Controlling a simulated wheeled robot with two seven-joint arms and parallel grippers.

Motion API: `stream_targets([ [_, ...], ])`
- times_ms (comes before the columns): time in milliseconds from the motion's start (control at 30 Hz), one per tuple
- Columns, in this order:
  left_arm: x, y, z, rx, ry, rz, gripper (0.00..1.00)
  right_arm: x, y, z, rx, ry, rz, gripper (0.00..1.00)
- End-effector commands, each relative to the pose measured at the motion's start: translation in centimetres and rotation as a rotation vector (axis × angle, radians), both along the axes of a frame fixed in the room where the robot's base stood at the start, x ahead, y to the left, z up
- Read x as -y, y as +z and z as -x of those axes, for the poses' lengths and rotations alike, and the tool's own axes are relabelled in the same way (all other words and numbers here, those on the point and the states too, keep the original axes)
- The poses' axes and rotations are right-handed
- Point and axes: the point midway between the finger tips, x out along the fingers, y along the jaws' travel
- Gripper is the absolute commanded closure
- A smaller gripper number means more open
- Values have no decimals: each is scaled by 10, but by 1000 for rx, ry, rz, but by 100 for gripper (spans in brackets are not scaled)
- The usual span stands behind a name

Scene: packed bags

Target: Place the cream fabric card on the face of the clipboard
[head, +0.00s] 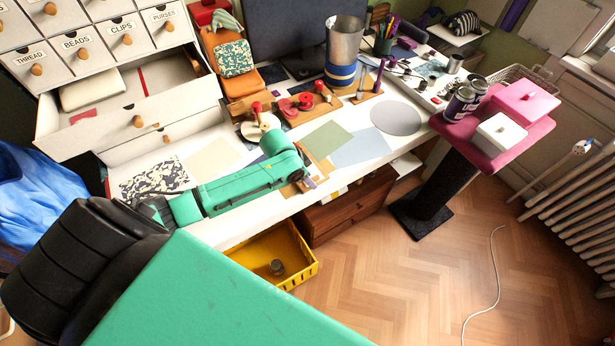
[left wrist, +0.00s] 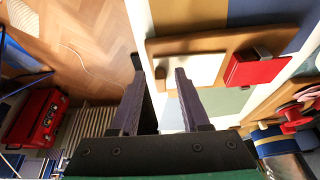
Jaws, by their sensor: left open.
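My left gripper (head: 308,183) is at the front edge of the white desk, over a tan board (head: 319,164). In the left wrist view its two dark fingers (left wrist: 158,80) are apart with nothing held between them. Just beyond the fingertips a cream card (left wrist: 197,69) with a dark tab lies on the tan board (left wrist: 219,44). A red piece with a dark tab (left wrist: 257,68) lies beside it on the same board. The board may be the clipboard; I cannot tell. My forearm hides much of it in the head view. My right gripper is out of view.
A green sheet (head: 326,139) and a pale blue sheet (head: 361,149) lie right of the board. Red spools (head: 290,107) and a tall metal cylinder (head: 344,45) stand behind. A yellow crate (head: 305,272) is below the desk. A pink-topped stand (head: 480,133) is at the right.

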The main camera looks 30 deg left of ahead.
Motion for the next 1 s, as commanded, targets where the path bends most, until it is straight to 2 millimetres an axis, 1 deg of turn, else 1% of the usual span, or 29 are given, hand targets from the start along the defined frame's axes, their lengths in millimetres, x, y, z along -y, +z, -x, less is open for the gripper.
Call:
stream_targets([
  [133, -2, 7, 2, 1, 0, 0, 54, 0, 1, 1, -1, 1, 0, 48],
  [233, -5, 22, 7, 2, -1, -2, 54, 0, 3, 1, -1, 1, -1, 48],
  [500, -18, 88, 31, 1, -3, -3, 54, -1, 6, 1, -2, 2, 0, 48],
  [600, -22, 104, 37, 1, -1, -1, 54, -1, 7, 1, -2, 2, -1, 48],
  [700, -23, 111, 39, -1, 0, -1, 54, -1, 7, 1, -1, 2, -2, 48],
  [1000, -23, 111, 39, -1, 1, 1, 54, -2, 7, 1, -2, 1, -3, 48],
])
